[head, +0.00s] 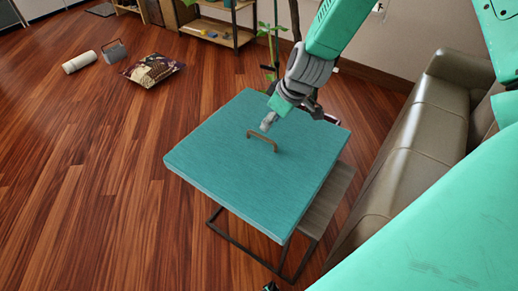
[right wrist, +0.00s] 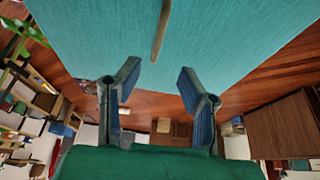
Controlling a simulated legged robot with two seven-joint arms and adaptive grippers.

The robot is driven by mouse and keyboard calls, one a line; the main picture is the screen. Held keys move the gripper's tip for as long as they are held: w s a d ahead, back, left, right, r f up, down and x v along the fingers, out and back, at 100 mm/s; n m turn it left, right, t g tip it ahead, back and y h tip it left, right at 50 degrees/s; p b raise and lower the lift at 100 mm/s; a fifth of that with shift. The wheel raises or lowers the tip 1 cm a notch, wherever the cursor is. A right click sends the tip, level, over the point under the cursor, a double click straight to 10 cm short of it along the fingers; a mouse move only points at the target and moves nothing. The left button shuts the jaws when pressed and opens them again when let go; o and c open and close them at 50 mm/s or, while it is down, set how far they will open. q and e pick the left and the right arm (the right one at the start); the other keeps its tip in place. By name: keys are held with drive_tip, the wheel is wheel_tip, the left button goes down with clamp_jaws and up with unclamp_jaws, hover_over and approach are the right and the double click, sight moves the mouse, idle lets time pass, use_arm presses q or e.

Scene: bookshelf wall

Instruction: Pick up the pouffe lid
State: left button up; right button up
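The pouffe lid (head: 225,165) is a flat teal square slab with a brown bar handle (head: 262,140) standing at its middle. It lies on a dark metal frame (head: 245,256). My right gripper (head: 269,121) comes down from above, just behind the handle in the head view; I cannot tell there whether they touch. In the right wrist view the gripper (right wrist: 158,78) has its two fingers wide apart with nothing between them. The handle (right wrist: 161,28) lies beyond the fingertips, in line with the gap, over the teal lid (right wrist: 95,30).
A leather sofa (head: 425,120) stands close on the right. A wooden shelf (head: 325,200) sits beside the lid's right edge. A patterned cushion (head: 152,70), a white roll (head: 79,62) and a grey object (head: 115,52) lie far left. Wooden floor (head: 85,180) on the left is clear.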

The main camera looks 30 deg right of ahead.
sight(261, 137)
drive_tip(key=x, duration=0.4)
drive_tip(key=shift+w+d+f, duration=0.2)
drive_tip(key=shift+a+f+b, duration=0.1)
drive_tip(key=shift+f+b, duration=0.25)
drive_tip(key=shift+f, duration=0.05)
drive_tip(key=x, duration=0.4)
drive_tip(key=shift+f+b, duration=0.25)
drive_tip(key=shift+b, duration=0.15)
clamp_jaws()
drive_tip(key=shift+w+r, duration=0.1)
